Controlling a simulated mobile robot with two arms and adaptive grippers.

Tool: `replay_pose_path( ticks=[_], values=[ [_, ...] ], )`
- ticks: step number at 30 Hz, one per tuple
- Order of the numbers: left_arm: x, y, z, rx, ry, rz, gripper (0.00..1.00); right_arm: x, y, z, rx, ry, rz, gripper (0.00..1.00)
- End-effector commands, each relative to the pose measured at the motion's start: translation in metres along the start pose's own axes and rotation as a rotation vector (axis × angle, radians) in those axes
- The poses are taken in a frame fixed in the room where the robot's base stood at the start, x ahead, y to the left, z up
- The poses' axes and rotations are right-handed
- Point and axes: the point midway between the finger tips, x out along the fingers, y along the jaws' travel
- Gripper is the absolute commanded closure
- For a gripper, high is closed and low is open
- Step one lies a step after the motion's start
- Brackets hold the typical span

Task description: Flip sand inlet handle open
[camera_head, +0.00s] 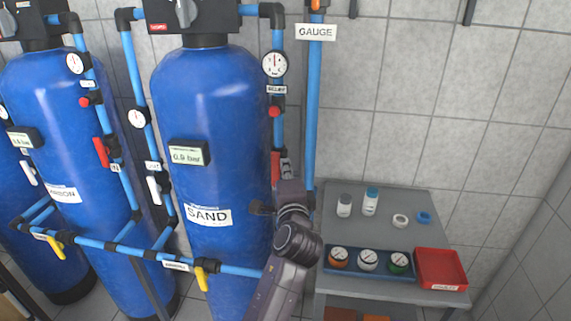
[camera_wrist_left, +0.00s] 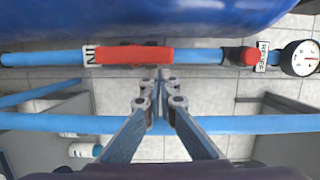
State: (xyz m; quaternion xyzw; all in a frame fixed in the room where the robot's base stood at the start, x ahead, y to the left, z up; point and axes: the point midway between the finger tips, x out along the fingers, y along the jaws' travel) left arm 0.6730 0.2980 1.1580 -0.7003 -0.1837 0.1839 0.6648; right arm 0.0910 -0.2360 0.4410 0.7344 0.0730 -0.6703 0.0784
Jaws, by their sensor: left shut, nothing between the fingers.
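The sand tank (camera_head: 207,130) is a tall blue cylinder with a SAND label. On the blue pipe at its right is a red inlet handle (camera_head: 275,165), lying along the pipe, its lower part near my left gripper (camera_head: 288,190). In the left wrist view the red handle (camera_wrist_left: 130,55) lies lengthwise on the pipe beside an IN label (camera_wrist_left: 97,56). My left gripper (camera_wrist_left: 160,75) is shut and empty, fingertips at the handle's near edge toward its right end. I cannot tell if they touch. My right gripper is not in view.
A red relief knob (camera_head: 275,111) and a gauge (camera_head: 274,64) sit higher on the same pipe. Another vertical blue pipe (camera_head: 313,100) runs close at the right. A grey table (camera_head: 390,200) with bottles, jars and a red tray (camera_head: 441,268) stands at the right.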

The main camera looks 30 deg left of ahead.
Motion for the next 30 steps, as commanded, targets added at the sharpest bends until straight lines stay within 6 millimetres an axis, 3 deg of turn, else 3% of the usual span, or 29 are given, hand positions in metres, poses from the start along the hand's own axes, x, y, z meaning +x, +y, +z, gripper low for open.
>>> replay_pose_path(
  ticks=[3,10,26,30],
  values=[
    [-0.022,0.001,-0.001,-0.003,0.001,0.003,1.0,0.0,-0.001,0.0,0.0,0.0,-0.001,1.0],
    [-0.05,0.0,-0.001,-0.001,0.001,0.001,1.0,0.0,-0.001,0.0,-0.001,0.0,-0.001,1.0],
    [-0.054,0.0,-0.001,-0.001,0.001,0.001,1.0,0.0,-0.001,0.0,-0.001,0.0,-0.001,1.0],
    [-0.058,0.014,0.006,-0.032,-0.003,0.036,1.0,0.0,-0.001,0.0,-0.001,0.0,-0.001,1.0]
  ],
)
